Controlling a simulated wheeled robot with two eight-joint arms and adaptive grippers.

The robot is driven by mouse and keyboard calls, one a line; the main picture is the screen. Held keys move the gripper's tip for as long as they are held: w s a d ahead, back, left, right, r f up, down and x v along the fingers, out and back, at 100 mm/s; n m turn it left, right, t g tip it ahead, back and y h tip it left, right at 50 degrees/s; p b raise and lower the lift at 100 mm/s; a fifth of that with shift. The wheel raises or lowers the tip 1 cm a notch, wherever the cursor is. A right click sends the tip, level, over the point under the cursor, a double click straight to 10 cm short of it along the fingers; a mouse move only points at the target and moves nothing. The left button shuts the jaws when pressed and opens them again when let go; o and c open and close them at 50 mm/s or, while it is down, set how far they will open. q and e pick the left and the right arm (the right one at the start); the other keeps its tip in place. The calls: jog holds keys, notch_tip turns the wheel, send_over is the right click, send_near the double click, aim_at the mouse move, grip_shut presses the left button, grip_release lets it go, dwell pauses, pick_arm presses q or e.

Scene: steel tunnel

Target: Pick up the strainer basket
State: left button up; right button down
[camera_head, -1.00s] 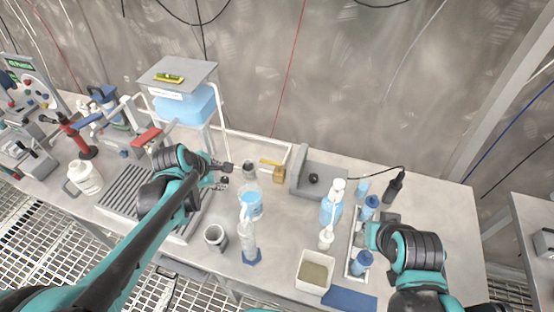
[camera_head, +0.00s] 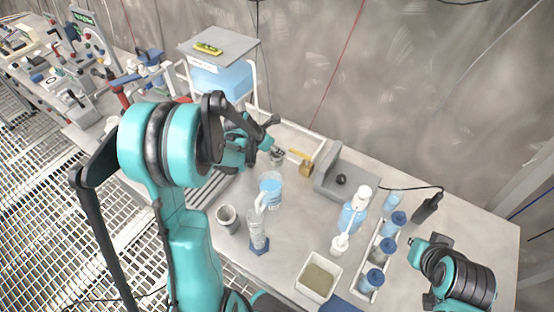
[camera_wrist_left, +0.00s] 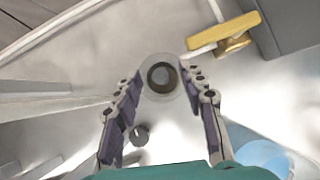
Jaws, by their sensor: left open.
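A small round grey cup with a dark inside, which I take for the strainer basket (camera_wrist_left: 161,77), stands on the bench, centred ahead of my left gripper (camera_wrist_left: 160,83) in the wrist view. The fingers are open, one on each side of its outline, and hold nothing. I cannot tell how far above it they are. In the head view the basket (camera_head: 278,159) is partly hidden by the left gripper (camera_head: 274,137). My right gripper (camera_head: 420,245) is at the right, beside the bottle rack; its fingers are too small to read.
A brass-coloured block with a yellow handle (camera_head: 305,168) lies close right of the basket. A small dark ring (camera_wrist_left: 139,135) lies near the left fingers.

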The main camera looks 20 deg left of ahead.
pick_arm(q)
jog(key=shift+w+f, duration=0.15)
jog(key=shift+f, duration=0.05)
jog(key=shift+d, duration=0.1)
grip_shut()
jog(key=shift+r, duration=0.1)
